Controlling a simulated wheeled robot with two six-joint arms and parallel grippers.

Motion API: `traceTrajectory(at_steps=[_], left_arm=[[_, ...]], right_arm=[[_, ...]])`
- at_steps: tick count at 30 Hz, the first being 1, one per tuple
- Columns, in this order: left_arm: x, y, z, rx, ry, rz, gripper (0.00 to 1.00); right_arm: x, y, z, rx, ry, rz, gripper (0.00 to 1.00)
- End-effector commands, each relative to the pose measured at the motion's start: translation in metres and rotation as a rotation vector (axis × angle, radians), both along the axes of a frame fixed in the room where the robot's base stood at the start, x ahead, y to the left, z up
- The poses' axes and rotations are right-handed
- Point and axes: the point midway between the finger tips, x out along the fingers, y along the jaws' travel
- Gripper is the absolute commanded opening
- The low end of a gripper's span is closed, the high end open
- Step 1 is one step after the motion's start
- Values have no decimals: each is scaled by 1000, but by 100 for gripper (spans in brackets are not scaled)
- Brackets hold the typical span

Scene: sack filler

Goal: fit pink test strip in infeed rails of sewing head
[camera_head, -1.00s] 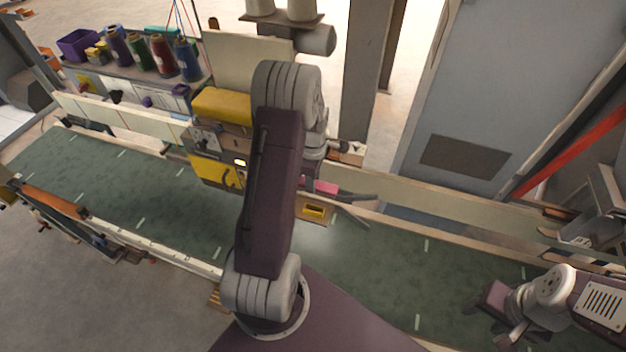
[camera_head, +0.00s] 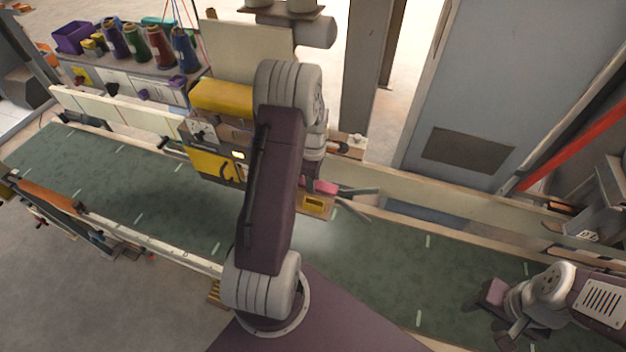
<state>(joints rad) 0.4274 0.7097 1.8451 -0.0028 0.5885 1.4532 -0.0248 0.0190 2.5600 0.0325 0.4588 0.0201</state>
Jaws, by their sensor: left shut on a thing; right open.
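Two dark grey flared bars, seemingly the infeed rails (camera_head: 358,191), stick out to the right of the strip. The strip is at their left end; I cannot tell whether it lies between them. My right gripper (camera_head: 490,312) is open and empty over the belt at the lower right.
The green conveyor belt (camera_head: 400,262) runs below, clear in its middle. A long pale guide rail (camera_head: 440,200) borders its far side. A shelf with several thread cones (camera_head: 158,46) stands at the back left.

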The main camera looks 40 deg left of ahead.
Motion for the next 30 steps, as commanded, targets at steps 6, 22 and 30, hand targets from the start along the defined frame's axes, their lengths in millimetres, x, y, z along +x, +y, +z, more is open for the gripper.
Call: traceTrajectory(at_steps=[6, 22, 30], left_arm=[[0, 0, 0, 0, 0, 0, 40], [1, 1, 22, 3, -5, 0, 57], [1, 0, 78, 1, -4, 0, 57]], right_arm=[[0, 0, 0, 0, 0, 0, 51], [0, 0, -4, 0, 0, 0, 51], [0, 0, -10, 0, 0, 0, 51]])
